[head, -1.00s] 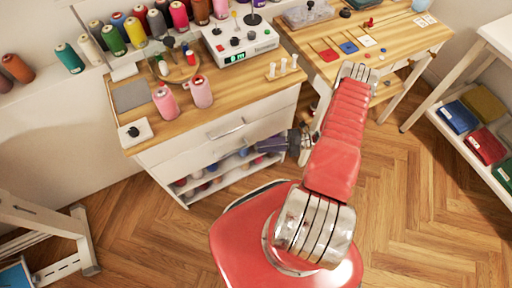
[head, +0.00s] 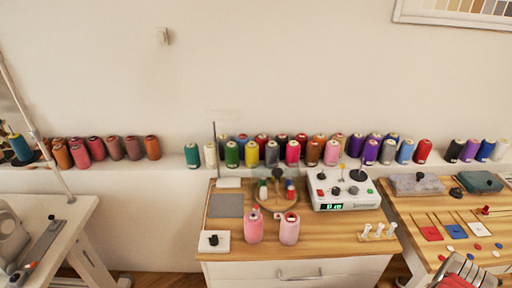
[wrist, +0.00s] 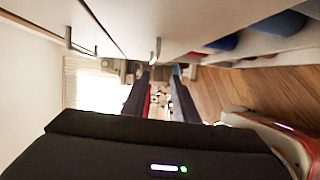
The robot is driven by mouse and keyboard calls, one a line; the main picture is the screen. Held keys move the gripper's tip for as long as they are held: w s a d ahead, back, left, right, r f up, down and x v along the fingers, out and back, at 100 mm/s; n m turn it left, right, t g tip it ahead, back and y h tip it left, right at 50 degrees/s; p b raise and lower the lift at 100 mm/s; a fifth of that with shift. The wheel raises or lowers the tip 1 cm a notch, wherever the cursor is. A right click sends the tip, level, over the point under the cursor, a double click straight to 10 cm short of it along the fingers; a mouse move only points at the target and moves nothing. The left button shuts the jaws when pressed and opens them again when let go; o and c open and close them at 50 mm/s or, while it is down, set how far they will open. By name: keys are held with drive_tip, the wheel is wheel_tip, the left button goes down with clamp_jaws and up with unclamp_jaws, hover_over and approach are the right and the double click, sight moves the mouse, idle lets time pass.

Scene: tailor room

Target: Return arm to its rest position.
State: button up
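My gripper (wrist: 160,92) shows in the wrist view. Its two dark fingers stand apart with a gap between them, and I see nothing held. The gripper is out of the head view. Only a red and silver part of my arm (head: 465,273) shows there, at the lower right corner. In the wrist view, the white drawer front (wrist: 122,22) with its handles runs close along the top, beside the gripper. My red body shows at the right edge of that view.
The wooden worktop (head: 340,245) holds two pink spools (head: 254,227), a control box (head: 343,190) and small white pegs (head: 378,231). A second table (head: 432,250) stands at the right. Many thread spools line the wall ledge. Wooden floor (wrist: 255,90) is clear in the wrist view.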

drive_tip(key=s+a+r+n+g, duration=0.2)
drive_tip(key=s+n+g, duration=0.35)
drive_tip(key=n, duration=0.35)
wheel_tip(320, 180, up, 21)
drive_tip(key=d+n+g+h, duration=0.3)
drive_tip(key=n+h, duration=0.6)
drive_tip(key=n, duration=0.9)
drive_tip(key=s+a+r+n+t+h, duration=0.1)
drive_tip(key=a+r+n, duration=0.3)
drive_tip(key=r, duration=0.6)
drive_tip(key=s+a+r+n+t+h, duration=0.1)
drive_tip(key=a+r+n+t+h, duration=0.2)
drive_tip(key=r, duration=0.7)
drive_tip(key=s+a+r+n+t+h, duration=0.2)
drive_tip(key=a+r+n+t, duration=0.2)
drive_tip(key=r, duration=0.5)
drive_tip(key=a+n, duration=0.2)
drive_tip(key=a, duration=0.1)
drive_tip(key=shift+a+r, duration=0.15)
drive_tip(key=shift+r, duration=0.25)
drive_tip(key=shift+s, duration=0.1)
